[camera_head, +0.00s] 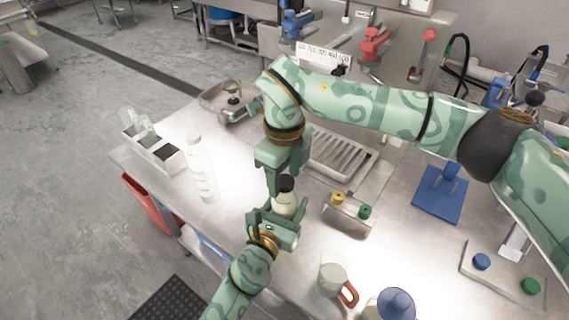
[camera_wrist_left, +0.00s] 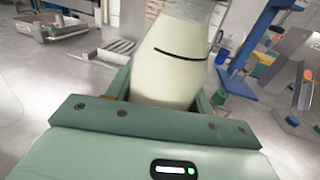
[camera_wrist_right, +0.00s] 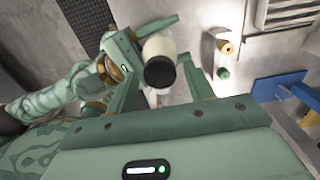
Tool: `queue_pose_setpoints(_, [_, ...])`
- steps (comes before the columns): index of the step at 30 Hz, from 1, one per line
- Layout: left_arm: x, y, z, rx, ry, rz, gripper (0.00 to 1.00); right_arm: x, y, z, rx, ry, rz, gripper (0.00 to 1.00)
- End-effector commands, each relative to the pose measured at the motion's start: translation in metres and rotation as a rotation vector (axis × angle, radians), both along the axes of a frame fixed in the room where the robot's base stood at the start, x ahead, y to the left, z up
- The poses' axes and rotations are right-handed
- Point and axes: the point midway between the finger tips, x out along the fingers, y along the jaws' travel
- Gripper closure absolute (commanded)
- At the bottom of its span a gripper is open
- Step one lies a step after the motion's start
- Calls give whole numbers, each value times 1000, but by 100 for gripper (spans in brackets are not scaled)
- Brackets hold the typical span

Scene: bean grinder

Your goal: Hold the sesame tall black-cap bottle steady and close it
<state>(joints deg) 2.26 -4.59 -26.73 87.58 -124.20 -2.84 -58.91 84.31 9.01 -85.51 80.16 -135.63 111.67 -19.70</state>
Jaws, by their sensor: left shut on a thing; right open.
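The sesame bottle (camera_head: 284,204) is pale with a black cap (camera_head: 286,184) on top and stands in my left gripper (camera_head: 273,218), which is shut on its body. In the left wrist view the cream bottle body (camera_wrist_left: 172,62) with a thin black line fills the space between the fingers; its top is cut off. My right gripper (camera_head: 284,172) is open just above the cap, pointing down. In the right wrist view the cap (camera_wrist_right: 160,72) lies between the spread fingers, and I cannot tell whether they touch it.
A tall white bottle (camera_head: 201,170) stands to the left, by a bin box (camera_head: 161,154). A small stand with yellow and green knobs (camera_head: 348,214) is close on the right. A mug (camera_head: 333,278) and a blue-topped item (camera_head: 396,303) are near the front. Bare table lies between.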

Motion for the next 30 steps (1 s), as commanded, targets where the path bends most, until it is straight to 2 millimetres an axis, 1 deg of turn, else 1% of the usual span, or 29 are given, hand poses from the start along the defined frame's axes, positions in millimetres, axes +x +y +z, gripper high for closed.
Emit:
queue_pose_setpoints(8, [0, 0, 0, 1, 0, 0, 100, 0, 0, -1, 0, 0, 0, 47])
queue_pose_setpoints(9, [0, 0, 0, 0, 1, 0, 100, 0, 0, -1, 0, 0, 0, 58])
queue_pose_setpoints(11, [0, 0, 0, 0, 1, 0, 100, 0, 0, -1, 0, 0, 0, 75])
queue_pose_setpoints(12, [0, 0, 0, 1, 0, 0, 100, 0, 0, -1, 0, 0, 0, 86])
queue_pose_setpoints(13, [0, 0, 0, 0, 1, 0, 100, 0, 0, -1, 0, 0, 0, 93])
queue_pose_setpoints(23, [0, 0, 0, 0, 1, 0, 100, 0, 0, -1, -1, -1, -11, 93])
queue_pose_setpoints(24, [0, 0, 0, 0, 1, 0, 100, 0, 0, -1, -1, -1, -11, 61])
queue_pose_setpoints(26, [0, 0, 0, 0, 1, 0, 100, 0, 0, -1, -1, -1, -11, 44])
queue_pose_setpoints(27, [0, 0, 0, 0, 1, 0, 100, 0, 0, -1, 0, 0, -11, 41])
queue_pose_setpoints(30, [0, 0, 0, 0, 1, 0, 100, 0, 0, -1, 0, 0, -11, 41])
